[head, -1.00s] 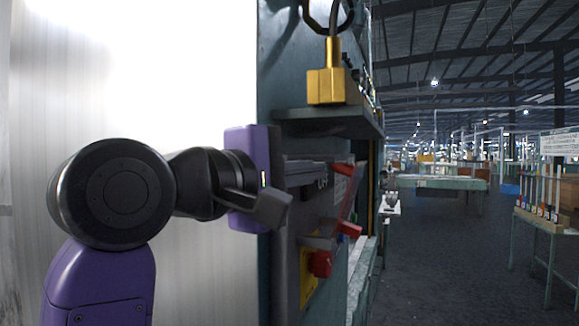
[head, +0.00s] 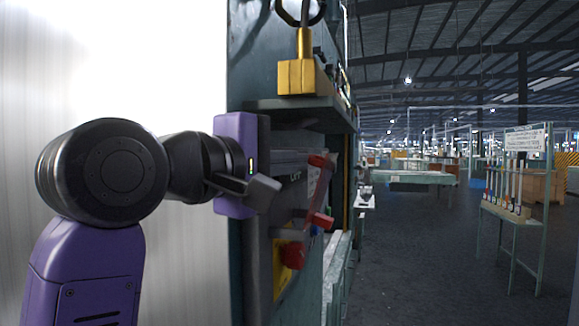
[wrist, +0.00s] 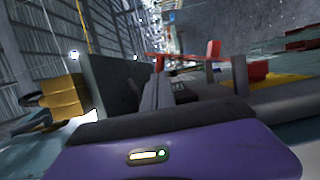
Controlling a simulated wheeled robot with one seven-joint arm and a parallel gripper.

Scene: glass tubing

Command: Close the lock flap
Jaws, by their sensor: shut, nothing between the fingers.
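A grey switch box (head: 287,190) with lettering on its face is mounted on the teal cabinet. A slanted panel with red parts (head: 318,190) stands out from its right side; it may be the lock flap, but I cannot tell for certain. Red bars also show in the wrist view (wrist: 182,57). Below is a red knob (head: 292,255) on a yellow plate; a red knob shows in the wrist view (wrist: 258,70). My gripper (head: 288,160) is shut and empty, pointing right beside the box's upper part. Its dark fingers (wrist: 166,92) partly hide the box; contact is unclear.
A teal ledge (head: 300,108) juts out just above my gripper and carries a yellow block (head: 297,77) with a cable. A bright pale wall fills the left. Open floor (head: 415,260) lies to the right, with a rack table (head: 510,215) farther off.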

